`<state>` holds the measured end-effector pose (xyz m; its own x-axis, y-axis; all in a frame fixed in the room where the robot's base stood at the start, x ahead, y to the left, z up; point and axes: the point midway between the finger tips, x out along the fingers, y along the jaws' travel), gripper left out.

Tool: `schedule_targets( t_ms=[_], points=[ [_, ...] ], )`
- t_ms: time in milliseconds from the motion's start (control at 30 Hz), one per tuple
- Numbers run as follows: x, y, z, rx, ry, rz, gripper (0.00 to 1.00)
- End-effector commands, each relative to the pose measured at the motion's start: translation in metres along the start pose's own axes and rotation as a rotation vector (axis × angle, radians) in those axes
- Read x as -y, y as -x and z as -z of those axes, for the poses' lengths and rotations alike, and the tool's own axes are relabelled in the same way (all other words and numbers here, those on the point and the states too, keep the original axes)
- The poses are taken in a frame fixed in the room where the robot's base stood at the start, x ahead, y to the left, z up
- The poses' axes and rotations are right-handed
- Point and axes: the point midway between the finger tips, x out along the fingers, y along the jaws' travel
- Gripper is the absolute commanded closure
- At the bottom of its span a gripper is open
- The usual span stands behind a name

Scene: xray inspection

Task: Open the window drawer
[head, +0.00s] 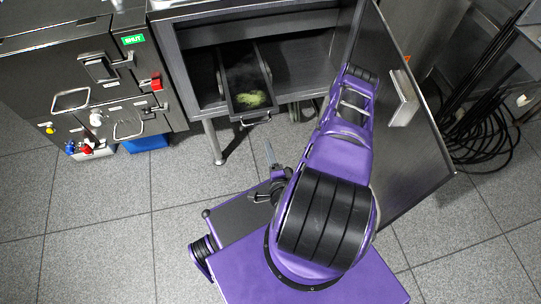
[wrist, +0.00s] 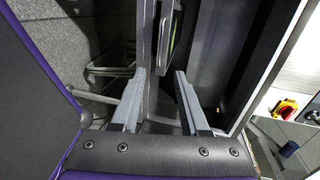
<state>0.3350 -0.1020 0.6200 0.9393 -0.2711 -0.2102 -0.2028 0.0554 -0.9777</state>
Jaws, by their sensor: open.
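The drawer (head: 249,85) in the head view sits in the open cabinet bay. It is partly pulled out past the cabinet front and holds a small yellow-green patch of something. Its bar handle (head: 256,120) is on its front.
The cabinet door (head: 420,125) stands wide open at the right, close to my arm. A cabinet leg (head: 214,142) stands below the bay. A left unit (head: 75,85) carries handles and a red switch. Black cables (head: 480,130) lie at the right. The floor at lower left is clear.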

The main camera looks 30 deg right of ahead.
Motion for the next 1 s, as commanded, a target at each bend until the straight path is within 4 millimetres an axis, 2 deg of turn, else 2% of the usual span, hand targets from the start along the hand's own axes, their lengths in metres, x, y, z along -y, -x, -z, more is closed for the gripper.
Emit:
schedule_targets(
  t_ms=[100, 333, 867, 1000],
  points=[
    [0.000, 0.012, 0.000, -0.002, -0.002, -0.002, 0.55],
    [0.001, 0.019, -0.001, 0.000, -0.001, 0.002, 0.55],
    [0.001, 0.019, -0.001, 0.001, 0.001, 0.003, 0.55],
    [0.008, 0.008, 0.004, 0.023, 0.054, 0.005, 0.55]
  ],
)
